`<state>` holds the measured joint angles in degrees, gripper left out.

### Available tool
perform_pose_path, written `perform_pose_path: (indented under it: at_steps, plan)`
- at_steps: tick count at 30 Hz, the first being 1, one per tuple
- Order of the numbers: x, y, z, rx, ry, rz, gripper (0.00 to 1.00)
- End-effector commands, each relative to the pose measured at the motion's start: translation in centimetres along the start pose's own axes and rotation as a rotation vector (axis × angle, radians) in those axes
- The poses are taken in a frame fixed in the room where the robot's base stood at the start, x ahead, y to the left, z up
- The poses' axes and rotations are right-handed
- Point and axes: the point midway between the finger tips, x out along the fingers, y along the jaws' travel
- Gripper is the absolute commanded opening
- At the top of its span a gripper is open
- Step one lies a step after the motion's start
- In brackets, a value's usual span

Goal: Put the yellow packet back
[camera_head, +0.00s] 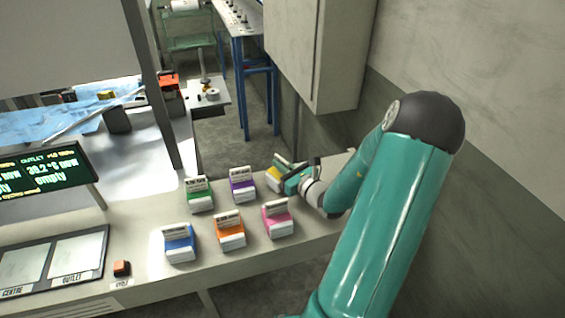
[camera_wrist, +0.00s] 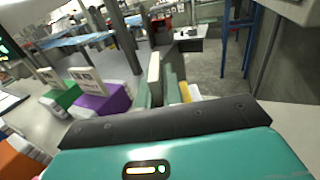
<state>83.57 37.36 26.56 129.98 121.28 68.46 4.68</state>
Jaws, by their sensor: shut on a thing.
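The yellow packet (camera_head: 272,180), yellow with a white part, is at the right end of the back row on the grey counter. My gripper (camera_head: 288,172) is shut on it from the right and hides much of it. In the wrist view a strip of the yellow packet (camera_wrist: 186,92) shows just right of the fingers of my gripper (camera_wrist: 163,88). The packet looks at or just above the counter top; I cannot tell whether it touches.
Purple (camera_head: 242,185) and green (camera_head: 199,195) packets stand left of it, with pink (camera_head: 278,220), orange (camera_head: 230,232) and blue (camera_head: 179,243) ones in front. Small labelled stands show behind packets. A cabinet (camera_head: 318,60) and wall close off the right. A small orange button box (camera_head: 122,268) sits front left.

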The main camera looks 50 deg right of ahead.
Motion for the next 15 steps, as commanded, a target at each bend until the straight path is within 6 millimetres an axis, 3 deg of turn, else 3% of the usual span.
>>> perform_pose_path:
  at_steps: [9,10,12,15]
  plan:
    - [-0.16,-0.05,-0.33,0.001,0.0,-0.003,0.0]
    - [-0.18,-0.08,-0.33,0.001,0.0,-0.004,0.12]
    - [-0.17,-0.1,-0.3,0.0,0.0,-0.003,0.26]
    - [-0.14,-0.12,-0.29,0.0,0.0,-0.003,0.3]
